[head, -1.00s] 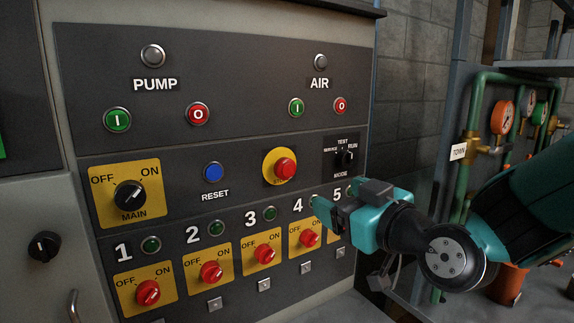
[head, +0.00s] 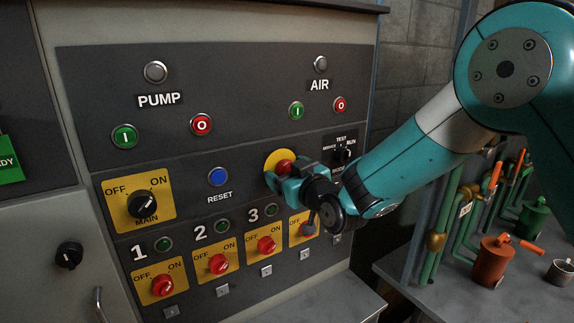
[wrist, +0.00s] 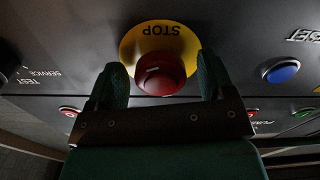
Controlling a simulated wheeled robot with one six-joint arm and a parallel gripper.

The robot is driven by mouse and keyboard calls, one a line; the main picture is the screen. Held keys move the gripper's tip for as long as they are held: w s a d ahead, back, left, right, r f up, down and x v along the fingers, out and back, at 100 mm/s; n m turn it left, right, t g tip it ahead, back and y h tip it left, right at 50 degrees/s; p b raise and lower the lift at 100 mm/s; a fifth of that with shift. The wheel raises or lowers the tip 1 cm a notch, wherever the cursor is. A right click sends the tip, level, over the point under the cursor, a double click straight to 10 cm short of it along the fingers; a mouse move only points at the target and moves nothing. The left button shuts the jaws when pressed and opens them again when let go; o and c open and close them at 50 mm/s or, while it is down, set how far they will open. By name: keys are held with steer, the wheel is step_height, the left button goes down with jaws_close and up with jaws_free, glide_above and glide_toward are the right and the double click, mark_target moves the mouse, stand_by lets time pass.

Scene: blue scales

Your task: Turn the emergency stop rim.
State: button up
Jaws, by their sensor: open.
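The emergency stop is a red mushroom button (head: 284,167) on a round yellow plate (head: 273,157) in the middle of the dark panel. In the head view my gripper covers its lower part. In the wrist view the red button (wrist: 160,74) sits between the two fingers of my gripper (wrist: 161,80), and the yellow plate (wrist: 160,36) shows the word STOP upside down. My gripper (head: 280,180) is open, with one finger on each side of the button. A gap shows between each finger and the red rim, so they look apart from it.
The blue RESET button (head: 218,177) is left of the stop. The MODE selector (head: 345,154) is to its right, close to my arm. Numbered red switches (head: 266,245) sit below. A grey bench (head: 455,285) with pipes and valves stands at the right.

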steer(key=c, duration=0.9)
steer(key=shift+c, duration=0.2)
steer(key=shift+f+b, duration=0.1)
steer(key=shift+b, duration=0.35)
steer(key=m+b, duration=0.3)
steer(key=shift+f+m+b, duration=0.1)
steer(key=shift+m+b, duration=0.25)
steer(key=shift+m, duration=0.05)
steer(key=shift+r+m+b, duration=0.2)
steer(key=shift+m+b, duration=1.3)
steer(key=shift+m, duration=0.2)
steer(key=shift+a, duration=0.1)
